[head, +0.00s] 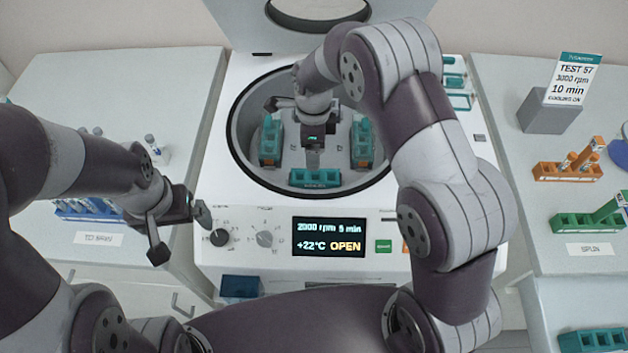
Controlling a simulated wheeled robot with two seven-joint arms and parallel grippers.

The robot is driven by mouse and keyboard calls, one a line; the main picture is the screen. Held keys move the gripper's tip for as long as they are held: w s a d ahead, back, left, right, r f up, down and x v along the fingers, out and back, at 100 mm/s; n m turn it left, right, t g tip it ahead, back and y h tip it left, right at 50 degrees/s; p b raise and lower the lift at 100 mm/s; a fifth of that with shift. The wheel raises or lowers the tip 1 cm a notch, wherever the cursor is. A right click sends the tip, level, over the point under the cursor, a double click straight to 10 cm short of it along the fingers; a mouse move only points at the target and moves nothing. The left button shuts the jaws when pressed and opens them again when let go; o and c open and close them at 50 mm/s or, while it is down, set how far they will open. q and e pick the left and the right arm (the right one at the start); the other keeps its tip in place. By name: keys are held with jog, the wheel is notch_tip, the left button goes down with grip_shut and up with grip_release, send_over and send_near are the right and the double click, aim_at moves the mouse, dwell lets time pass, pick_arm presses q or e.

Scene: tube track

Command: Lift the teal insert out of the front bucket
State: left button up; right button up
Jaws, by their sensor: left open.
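The teal insert (315,178) sits at the front of the round centrifuge bowl (243,165), on the side nearest me. The front bucket around it is hard to tell apart from it. My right gripper (312,158) reaches down into the bowl just behind and above the insert, its fingers pointing down. I cannot tell whether its fingers touch the insert or how far apart they are. My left gripper (182,232) is open and empty, to the left of the centrifuge's control panel.
Two more buckets with teal inserts stand at the bowl's left (270,142) and right (362,145). The display (329,237) reads OPEN. A blue tube rack (85,210) lies left. Orange (566,172) and green racks (585,222) stand right, with a sign (573,80) behind.

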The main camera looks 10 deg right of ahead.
send_over(315, 173)
jog(key=f, duration=0.5)
jog(key=shift+a+p, duration=0.3)
jog(key=shift+a, duration=0.05)
jog(key=f, duration=0.1)
jog(key=s+f+p, duration=0.1)
jog(key=f, duration=0.2)
jog(key=shift+s+d+f+p, duration=0.15)
jog(key=shift+d+f+p, duration=0.15)
jog(key=shift+f, duration=0.35)
jog(key=shift+r, duration=0.1)
jog(key=c, duration=1.1)
